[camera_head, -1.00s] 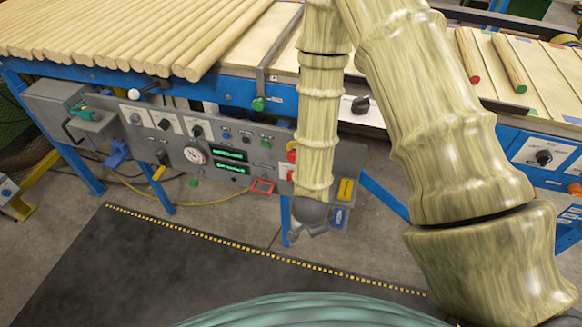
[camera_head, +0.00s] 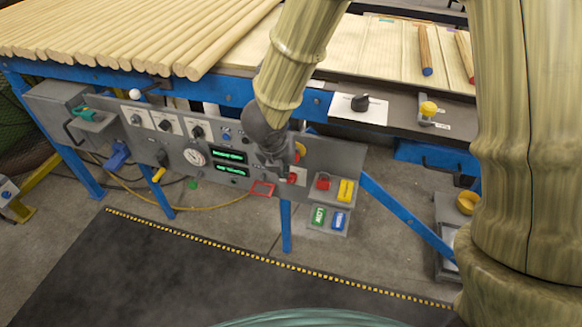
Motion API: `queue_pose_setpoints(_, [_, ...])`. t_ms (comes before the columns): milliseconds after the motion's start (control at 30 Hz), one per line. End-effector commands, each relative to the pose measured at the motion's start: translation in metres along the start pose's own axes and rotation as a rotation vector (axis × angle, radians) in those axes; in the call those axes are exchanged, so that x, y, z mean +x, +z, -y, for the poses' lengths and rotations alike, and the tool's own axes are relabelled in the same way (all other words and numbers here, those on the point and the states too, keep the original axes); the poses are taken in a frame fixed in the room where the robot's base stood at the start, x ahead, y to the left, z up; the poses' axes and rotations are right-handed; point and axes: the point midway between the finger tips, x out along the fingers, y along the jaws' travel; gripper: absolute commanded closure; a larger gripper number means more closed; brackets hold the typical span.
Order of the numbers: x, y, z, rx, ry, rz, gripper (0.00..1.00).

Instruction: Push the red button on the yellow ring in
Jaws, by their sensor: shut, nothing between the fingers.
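The red button on its yellow ring (camera_head: 300,149) is on the grey control panel (camera_head: 336,153), at the panel's right part. Only a small part of it shows, just right of my gripper; the rest is hidden. My gripper (camera_head: 284,164) is shut and empty, dark grey, in front of the panel. Its fingers are at or very near the button, and I cannot tell whether they touch it. Whether the button is in or out cannot be seen.
Just below is a red switch on a white plate (camera_head: 292,176). Another red button (camera_head: 322,182), a yellow block (camera_head: 345,190) and green and blue labels sit lower right. A dial gauge (camera_head: 194,157) and green displays (camera_head: 230,156) are left. The dark floor mat (camera_head: 200,270) is clear.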

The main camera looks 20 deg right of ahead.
Motion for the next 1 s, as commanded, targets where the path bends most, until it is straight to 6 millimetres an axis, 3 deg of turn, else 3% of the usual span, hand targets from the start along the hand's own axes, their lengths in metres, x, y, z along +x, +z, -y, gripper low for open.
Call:
queue_pose_setpoints(200, [-0.019, 0.007, -0.009, 0.178, 0.021, -0.001, 1.0])
queue_pose_setpoints(633, [-0.02, 0.008, -0.008, 0.202, 0.022, -0.003, 1.0])
queue_pose_setpoints(767, [-0.012, 0.007, -0.009, 0.201, 0.021, -0.003, 1.0])
queue_pose_setpoints(1000, [0.023, 0.007, -0.01, 0.198, 0.02, -0.003, 1.0])
